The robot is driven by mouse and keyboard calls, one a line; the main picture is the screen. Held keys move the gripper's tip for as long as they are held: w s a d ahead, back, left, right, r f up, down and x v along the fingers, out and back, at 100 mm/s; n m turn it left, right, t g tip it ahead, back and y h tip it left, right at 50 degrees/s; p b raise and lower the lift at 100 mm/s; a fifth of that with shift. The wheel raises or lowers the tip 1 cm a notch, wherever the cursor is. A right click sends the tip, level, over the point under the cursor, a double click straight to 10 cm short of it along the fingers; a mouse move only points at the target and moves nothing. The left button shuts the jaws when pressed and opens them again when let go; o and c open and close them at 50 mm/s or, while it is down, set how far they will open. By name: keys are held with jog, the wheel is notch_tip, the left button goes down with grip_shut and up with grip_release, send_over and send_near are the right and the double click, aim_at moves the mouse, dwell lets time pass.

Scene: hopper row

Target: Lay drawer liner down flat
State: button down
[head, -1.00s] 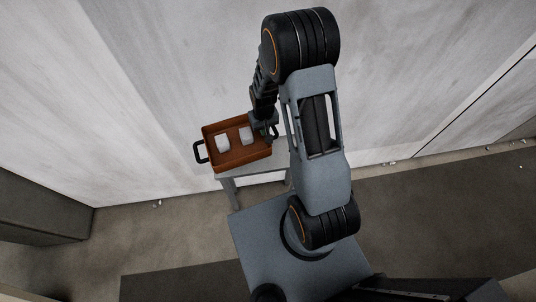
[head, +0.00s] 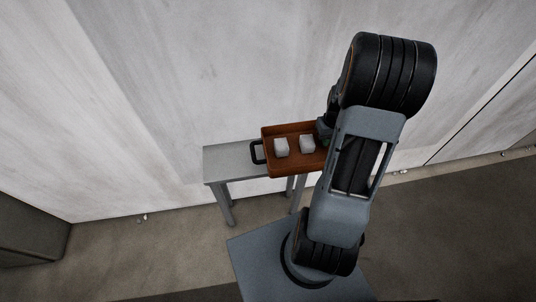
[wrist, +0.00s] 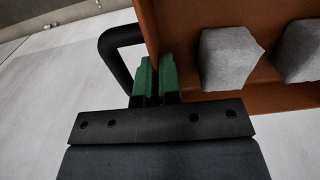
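I see no drawer liner in either view. An orange-brown tray (head: 270,168) with black end handles holds two pale grey-white blocks (head: 281,146) (head: 307,143). It covers the right end of a narrow grey table (head: 228,161) in the head view; I cannot tell whether it rests there or is held above. My gripper (head: 325,130) is at the tray's right end, partly hidden by my arm.
The left part of the tabletop is bare. A large pale wall (head: 200,70) stands right behind the table. A dark block-like structure (head: 25,230) is at the lower left. Brown floor (head: 150,250) lies open in front, with small pale bits along the wall's foot.

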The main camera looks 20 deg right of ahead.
aim_at(297, 133)
jog(key=w+a+f, duration=0.1)
jog(key=w, duration=0.1)
jog(key=w+a+f, duration=0.1)
jog(key=w, duration=0.1)
jog(key=w+a+f, duration=0.1)
jog(key=w, duration=0.1)
jog(key=shift+w+a+f+p, duration=0.25)
jog(key=shift+w+a+p, duration=0.05)
jog(key=shift+w+a, duration=0.1)
jog(key=w+f, duration=0.1)
jog(key=w+a+f, duration=0.1)
jog(key=f, duration=0.1)
jog(key=w+a+f, duration=0.1)
jog(key=shift+w+f, duration=0.35)
jog(key=shift+w+a+f, duration=0.25)
jog(key=shift+w+f, duration=0.15)
jog(key=shift+f, duration=0.15)
jog(key=shift+w+a+f, duration=0.1)
jog(key=shift+w+f, duration=0.1)
jog(key=shift+f, duration=1.5)
jog(key=shift+f, duration=0.2)
jog(key=c, duration=1.3)
grip_release()
jog(key=shift+r, duration=0.1)
